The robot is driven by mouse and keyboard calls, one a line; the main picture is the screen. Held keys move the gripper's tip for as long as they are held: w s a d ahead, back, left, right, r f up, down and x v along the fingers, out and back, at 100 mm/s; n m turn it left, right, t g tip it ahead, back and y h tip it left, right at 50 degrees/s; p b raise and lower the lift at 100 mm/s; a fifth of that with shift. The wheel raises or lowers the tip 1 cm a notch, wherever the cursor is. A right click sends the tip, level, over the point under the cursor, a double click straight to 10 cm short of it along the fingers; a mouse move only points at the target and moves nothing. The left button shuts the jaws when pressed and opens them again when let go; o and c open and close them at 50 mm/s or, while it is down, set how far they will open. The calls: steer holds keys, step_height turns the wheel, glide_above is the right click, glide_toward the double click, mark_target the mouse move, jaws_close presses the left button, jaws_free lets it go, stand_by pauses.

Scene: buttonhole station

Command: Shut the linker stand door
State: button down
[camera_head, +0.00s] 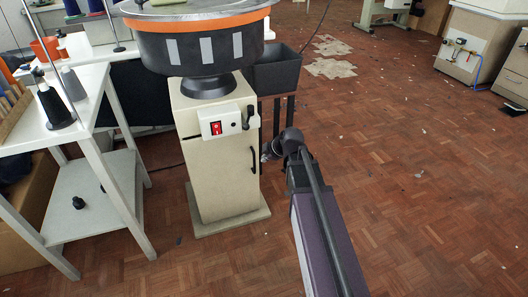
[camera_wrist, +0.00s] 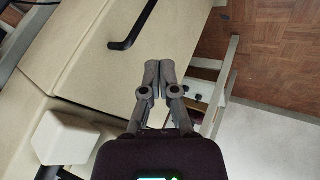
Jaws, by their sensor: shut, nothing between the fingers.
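The linker stand (camera_head: 189,125) is a cream cabinet under a round machine head. Its door (camera_head: 225,185) is on the front and has a black bar handle (camera_head: 253,160) near its right edge. The door looks flush or nearly so; I cannot tell if a small gap remains. In the wrist view, the door (camera_wrist: 100,65) fills the upper left, with its handle (camera_wrist: 133,25) at the top. My gripper (camera_wrist: 160,70) is shut and empty, its fingertips over the door's lower edge area in that picture. Contact is unclear. In the head view, my gripper (camera_head: 268,152) is just right of the handle, partly hidden by my wrist.
A switch box (camera_head: 216,128) with a red switch and a lever sits above the door. A white table (camera_head: 90,90) with thread cones stands at left. A dark bin (camera_head: 277,72) is behind the stand. The parquet floor at right is mostly clear.

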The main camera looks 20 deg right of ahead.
steer(key=p+v, duration=0.8)
steer(key=v, duration=0.2)
steer(key=shift+s, duration=0.4)
steer(key=shift+a, duration=0.15)
stand_by(0.4)
steer(key=s+a+f+m+g+h, duration=0.2)
steer(key=s+a+m+g, duration=0.1)
steer(key=s+m, duration=0.4)
steer(key=s+a+f+m+g+h, duration=0.25)
steer(key=s+m, duration=0.25)
steer(key=m, duration=0.3)
step_height(320, 180, up, 36)
steer(key=p, duration=3.5)
steer(key=shift+w+a+g+y, duration=0.25)
steer(key=shift+a+g+y, duration=0.1)
steer(key=shift+g, duration=0.1)
